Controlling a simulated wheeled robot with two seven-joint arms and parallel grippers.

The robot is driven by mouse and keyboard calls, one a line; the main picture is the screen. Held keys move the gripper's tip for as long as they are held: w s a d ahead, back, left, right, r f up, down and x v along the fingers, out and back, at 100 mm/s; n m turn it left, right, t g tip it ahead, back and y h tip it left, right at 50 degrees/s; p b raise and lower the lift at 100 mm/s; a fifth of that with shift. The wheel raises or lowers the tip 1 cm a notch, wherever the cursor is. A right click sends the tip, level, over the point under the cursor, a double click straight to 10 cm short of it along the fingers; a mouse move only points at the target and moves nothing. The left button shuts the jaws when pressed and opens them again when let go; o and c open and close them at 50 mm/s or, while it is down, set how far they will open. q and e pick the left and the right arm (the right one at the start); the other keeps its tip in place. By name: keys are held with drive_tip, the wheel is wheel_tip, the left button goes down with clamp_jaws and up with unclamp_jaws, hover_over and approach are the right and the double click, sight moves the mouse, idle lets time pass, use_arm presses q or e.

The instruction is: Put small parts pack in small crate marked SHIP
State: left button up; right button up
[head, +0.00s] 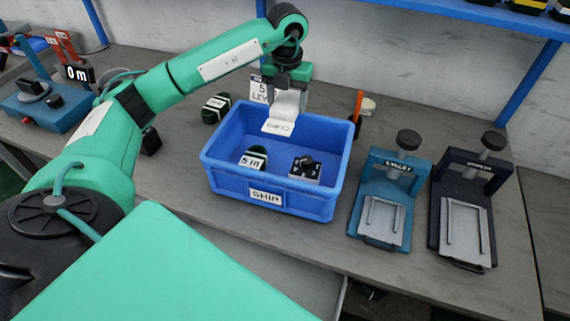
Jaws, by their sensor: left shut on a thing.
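The blue crate marked SHIP (320,206) stands on the bench in the middle of the head view. My left gripper (287,90) points down over the crate's back part. It is shut on a white pack (283,112) with a label that seems to read CLIPS, taken to be the small parts pack. The pack hangs at the crate's back wall, and whether it touches anything is unclear. Inside the crate lie a dark green bundle labelled 5 m (253,158) and a dark block-shaped part (305,168). My right gripper is not in view.
Another dark green bundle (216,108) lies left of the crate, near a sign (260,92). A teal press (390,195) and a dark press (464,210) stand to the right. An orange-handled tool (357,106) is behind the crate. A blue device (45,105) stands far left.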

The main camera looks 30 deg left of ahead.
use_arm(q)
drive_tip(key=p, duration=0.2)
hover_over(286, 159)
wheel_tip(286, 159, down, 14)
drive_tip(key=shift+d+f, duration=0.1)
wheel_tip(286, 159, down, 4)
drive_tip(key=shift+s+r, duration=0.1)
drive_tip(key=shift+f, duration=0.5)
drive_tip(key=o, duration=0.7)
drive_tip(key=shift+r, duration=0.6)
wheel_tip(286, 159, up, 11)
drive_tip(key=b, duration=0.1)
drive_tip(key=shift+r, duration=0.15)
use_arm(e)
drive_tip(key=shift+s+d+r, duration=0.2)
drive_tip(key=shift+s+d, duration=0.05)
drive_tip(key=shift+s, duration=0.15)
